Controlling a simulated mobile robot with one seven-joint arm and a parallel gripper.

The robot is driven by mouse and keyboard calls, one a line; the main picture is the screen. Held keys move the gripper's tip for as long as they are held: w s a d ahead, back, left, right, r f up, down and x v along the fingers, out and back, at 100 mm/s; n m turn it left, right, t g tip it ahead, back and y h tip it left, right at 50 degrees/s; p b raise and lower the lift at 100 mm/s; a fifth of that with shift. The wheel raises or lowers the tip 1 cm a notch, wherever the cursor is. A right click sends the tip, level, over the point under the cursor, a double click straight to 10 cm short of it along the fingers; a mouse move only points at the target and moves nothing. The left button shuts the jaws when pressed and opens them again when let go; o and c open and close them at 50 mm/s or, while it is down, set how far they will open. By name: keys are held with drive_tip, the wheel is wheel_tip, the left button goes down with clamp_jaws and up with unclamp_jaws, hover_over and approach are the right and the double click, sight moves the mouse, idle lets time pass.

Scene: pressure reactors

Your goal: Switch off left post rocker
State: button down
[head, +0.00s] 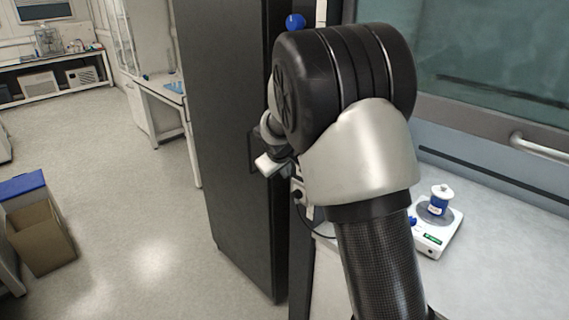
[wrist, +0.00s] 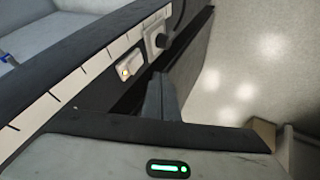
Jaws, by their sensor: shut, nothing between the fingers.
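In the wrist view the left post is a pale strip (wrist: 93,72) running diagonally, with dark edges. On it sits a small white rocker switch (wrist: 127,67) with a small warm-lit spot. My gripper (wrist: 158,78) is shut and empty, its dark fingers close to the rocker, just right of and below it in the picture. I cannot tell whether they touch. In the head view my arm covers much of the post, and I cannot make out the rocker there.
A socket with a black plug (wrist: 160,40) is on the post beyond the rocker; the plug (head: 297,194) and its cable also show in the head view. A tall dark cabinet (head: 232,130) stands close on the left.

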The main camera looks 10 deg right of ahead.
drive_tip(key=shift+w+d+f+p, duration=0.3)
drive_tip(key=shift+w+d, duration=0.35)
drive_tip(key=shift+w+d+f+p, duration=0.3)
drive_tip(key=shift+w+d, duration=0.3)
drive_tip(key=shift+w, duration=0.1)
drive_tip(key=shift+w+d+f+p, duration=0.3)
drive_tip(key=shift+w+d, duration=0.35)
drive_tip(key=shift+w+d, duration=0.1)
drive_tip(key=shift+w+d+r, duration=0.1)
drive_tip(key=shift+d+r, duration=0.1)
drive_tip(key=shift+r, duration=0.35)
drive_tip(key=shift+w+d+r, duration=0.1)
drive_tip(key=shift+d+r, duration=0.1)
drive_tip(key=shift+r, duration=0.35)
drive_tip(key=shift+a+f, duration=0.15)
drive_tip(key=shift+a, duration=0.05)
